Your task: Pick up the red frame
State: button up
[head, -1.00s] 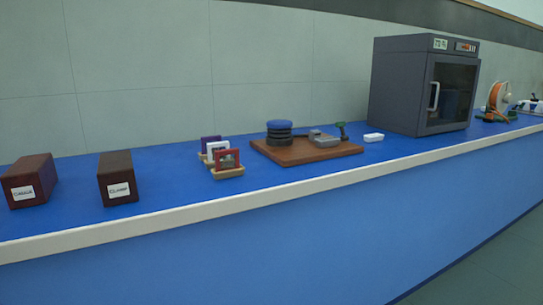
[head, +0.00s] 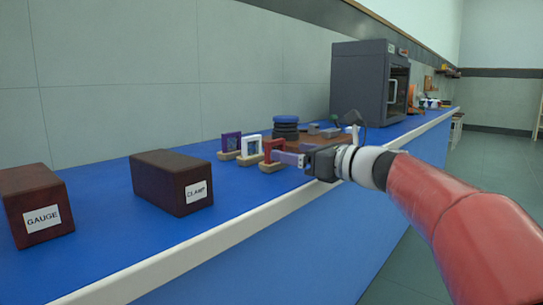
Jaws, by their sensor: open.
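The red frame (head: 270,146) stands upright in a small wooden base on the blue bench, nearest the front edge of a row of three frames. My gripper (head: 284,157) reaches in from the right at the frame's height, with its fingers open. The fingertips are at or just beside the right side of the red frame and hide part of it. I cannot tell whether they touch it or straddle it.
A white frame (head: 251,146) and a purple frame (head: 231,143) stand close behind the red one. A box labelled CLAMP (head: 165,180) and one labelled GAUGE (head: 36,205) are to the left. A dark grey oven (head: 358,80) stands further back.

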aim_at(278, 149)
jog(key=x, duration=0.8)
jog(key=shift+f, duration=0.2)
jog(key=c, duration=1.1)
jog(key=shift+o, duration=0.2)
jog(key=shift+r, duration=0.1)
